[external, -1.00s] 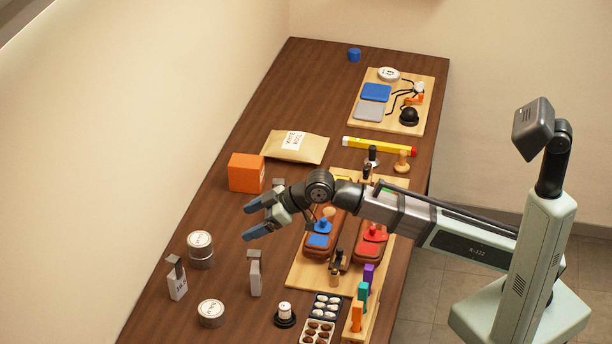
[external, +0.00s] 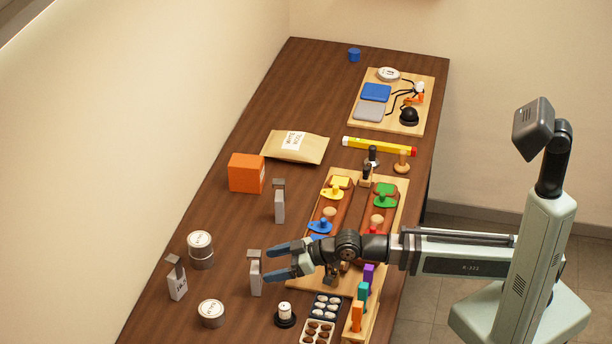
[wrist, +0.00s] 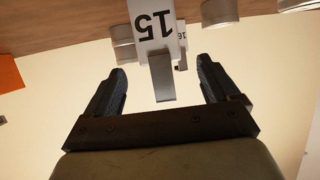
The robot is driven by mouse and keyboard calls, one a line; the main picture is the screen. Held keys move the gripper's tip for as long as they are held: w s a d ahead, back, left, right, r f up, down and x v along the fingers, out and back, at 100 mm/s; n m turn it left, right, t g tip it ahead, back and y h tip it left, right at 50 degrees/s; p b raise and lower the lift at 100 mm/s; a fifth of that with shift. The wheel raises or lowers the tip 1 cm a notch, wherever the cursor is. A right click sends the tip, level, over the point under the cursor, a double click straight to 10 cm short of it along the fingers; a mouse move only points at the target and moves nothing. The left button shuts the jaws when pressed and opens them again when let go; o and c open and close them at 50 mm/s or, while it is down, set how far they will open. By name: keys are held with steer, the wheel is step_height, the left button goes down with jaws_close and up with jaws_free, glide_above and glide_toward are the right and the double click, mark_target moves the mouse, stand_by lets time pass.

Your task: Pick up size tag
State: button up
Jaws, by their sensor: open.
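A white size tag with a grey top (external: 256,277) stands upright on the table, just left of my gripper (external: 276,261) in the external view. In the wrist view this tag (wrist: 153,28) reads 15, upside down, and its grey top (wrist: 162,80) lies between the fingertips in the picture. My gripper (wrist: 163,82) is open, with a gap on both sides of the grey top. A second tag (external: 177,285) stands further left; a tag marked 16 (wrist: 182,42) shows partly behind the 15. A third tag (external: 279,207) stands further back.
Round tins (external: 201,256) (external: 211,314) stand to the left and front. An orange box (external: 246,173) is at the back left. A wooden board (external: 401,195) with brown saddle-like pieces lies under my arm. A dark-based white item (external: 285,314) is in front.

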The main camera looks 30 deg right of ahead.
mark_target(255, 272)
steer(key=shift+a+f, duration=0.15)
steer(key=shift+f, duration=0.45)
steer(key=shift+x, duration=3.65)
steer(key=c, duration=1.1)
steer(key=shift+r, duration=0.15)
